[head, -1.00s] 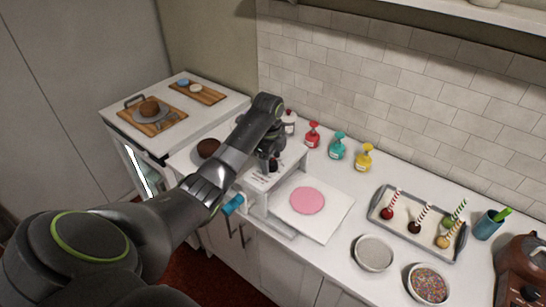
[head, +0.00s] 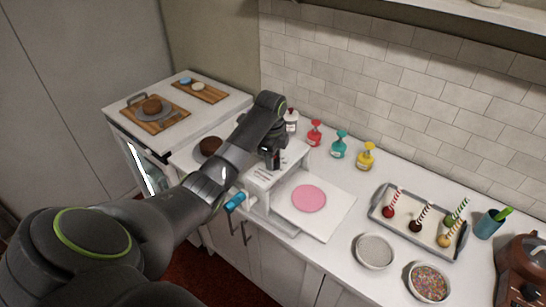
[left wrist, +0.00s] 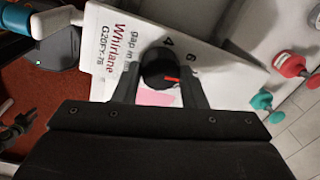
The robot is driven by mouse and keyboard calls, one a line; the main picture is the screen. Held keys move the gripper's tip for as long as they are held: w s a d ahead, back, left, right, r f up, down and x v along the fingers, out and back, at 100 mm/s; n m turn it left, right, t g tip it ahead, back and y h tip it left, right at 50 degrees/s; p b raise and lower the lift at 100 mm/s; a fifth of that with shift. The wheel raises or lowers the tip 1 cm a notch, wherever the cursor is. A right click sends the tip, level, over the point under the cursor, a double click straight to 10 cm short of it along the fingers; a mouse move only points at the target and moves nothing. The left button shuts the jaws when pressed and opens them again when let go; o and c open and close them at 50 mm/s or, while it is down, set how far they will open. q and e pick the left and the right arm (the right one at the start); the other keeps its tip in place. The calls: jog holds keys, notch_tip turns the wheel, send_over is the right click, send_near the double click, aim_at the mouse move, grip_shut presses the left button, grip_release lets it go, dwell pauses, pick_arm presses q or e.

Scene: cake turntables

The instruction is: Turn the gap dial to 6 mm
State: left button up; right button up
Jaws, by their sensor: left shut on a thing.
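The gap dial (left wrist: 158,68) is a round black knob with a red pointer mark, on the white top of the dough sheeter (left wrist: 112,40). The printed numbers 4 and 6 show beside it. The red mark points right in the left wrist view, a little below the 6; I cannot tell the exact setting. My left gripper (left wrist: 160,82) is shut on the dial, one finger on each side. In the head view my left gripper (head: 272,160) reaches down onto the sheeter (head: 262,180) and hides the dial.
A pink dough disc (head: 309,198) lies on the sheeter's white board. A blue crank handle (head: 235,201) sticks out at the front. Red (head: 314,134), teal (head: 339,146) and yellow (head: 366,157) bottles stand behind. A tray of cake pops (head: 378,212) is at the right.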

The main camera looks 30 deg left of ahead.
pick_arm(q)
jog(key=n, duration=0.3)
jog(key=shift+f, duration=0.1)
jog(key=n, duration=0.4)
jog(key=shift+n, duration=0.3)
dwell(0.4)
jog(key=o, duration=1)
